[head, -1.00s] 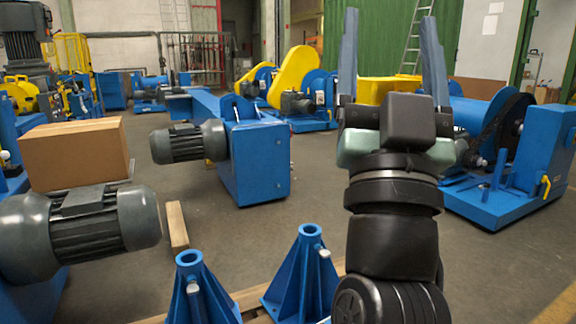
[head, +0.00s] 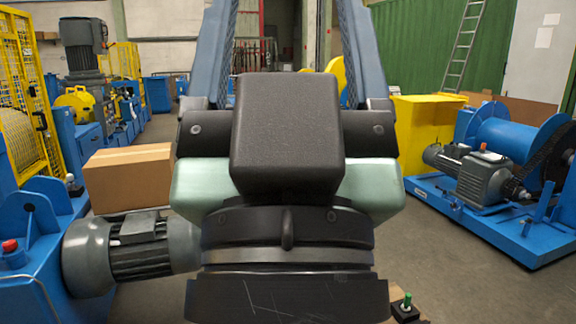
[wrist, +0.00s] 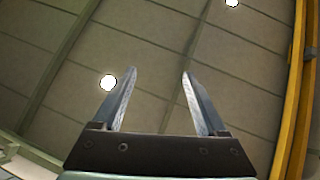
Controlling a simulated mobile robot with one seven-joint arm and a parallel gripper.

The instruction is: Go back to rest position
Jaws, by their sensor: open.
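My gripper (head: 288,60) stands upright in the middle of the head view, close to the camera, with its two blue-grey fingers pointing up and wide apart. It is open, with nothing between the fingers. In the wrist view my gripper (wrist: 155,88) also shows empty, its fingers pointing at the ceiling. My wrist and arm hide much of the hall's middle in the head view.
A cardboard box (head: 130,178) and a grey motor (head: 135,250) are at the left. A blue winch machine (head: 500,200) stands at the right, with a yellow bin (head: 425,135) behind it. Bare floor (head: 450,275) shows at right. The wrist view shows the ceiling (wrist: 150,50) with lamps.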

